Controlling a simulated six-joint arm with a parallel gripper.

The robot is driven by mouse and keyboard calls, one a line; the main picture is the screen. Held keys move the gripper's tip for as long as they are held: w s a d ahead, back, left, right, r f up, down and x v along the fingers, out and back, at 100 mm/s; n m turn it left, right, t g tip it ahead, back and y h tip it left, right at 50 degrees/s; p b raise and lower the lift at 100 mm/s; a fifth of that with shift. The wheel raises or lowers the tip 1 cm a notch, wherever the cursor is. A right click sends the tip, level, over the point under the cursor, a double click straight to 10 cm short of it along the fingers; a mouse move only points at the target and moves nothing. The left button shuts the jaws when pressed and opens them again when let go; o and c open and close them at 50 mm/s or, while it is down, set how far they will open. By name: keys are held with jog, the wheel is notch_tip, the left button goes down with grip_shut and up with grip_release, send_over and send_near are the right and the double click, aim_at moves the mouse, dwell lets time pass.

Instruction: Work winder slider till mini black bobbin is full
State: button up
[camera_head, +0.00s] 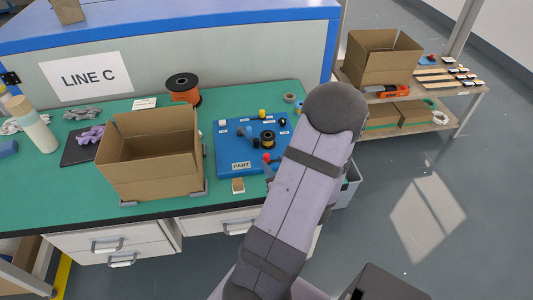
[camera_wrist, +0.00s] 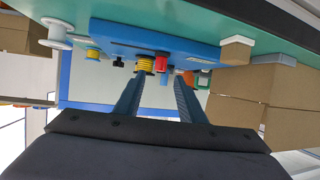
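The winder is a blue board (camera_head: 230,157) with a PART label on the green bench. A small black bobbin with a yellow-orange middle (camera_head: 267,137) stands on its right half; in the wrist view a yellow-wound bobbin (camera_wrist: 146,63) shows past my left fingertip. I cannot tell which part is the slider. My gripper (camera_wrist: 159,80) is open, its two fingers apart with nothing visible between them. In the head view my arm mostly hides it.
An open cardboard box (camera_head: 150,172) stands left of the board. An orange cable spool (camera_head: 184,90) is behind it. A small tan block (camera_head: 238,186) lies in front of the board. A wooden shelf (camera_head: 452,90) with boxes stands at the right.

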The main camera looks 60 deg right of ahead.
aim_at(267, 155)
jog(key=shift+p+x, duration=0.55)
jog(key=shift+x, duration=3.1)
jog(key=shift+c, duration=0.2)
grip_shut()
jog(key=shift+d, duration=0.1)
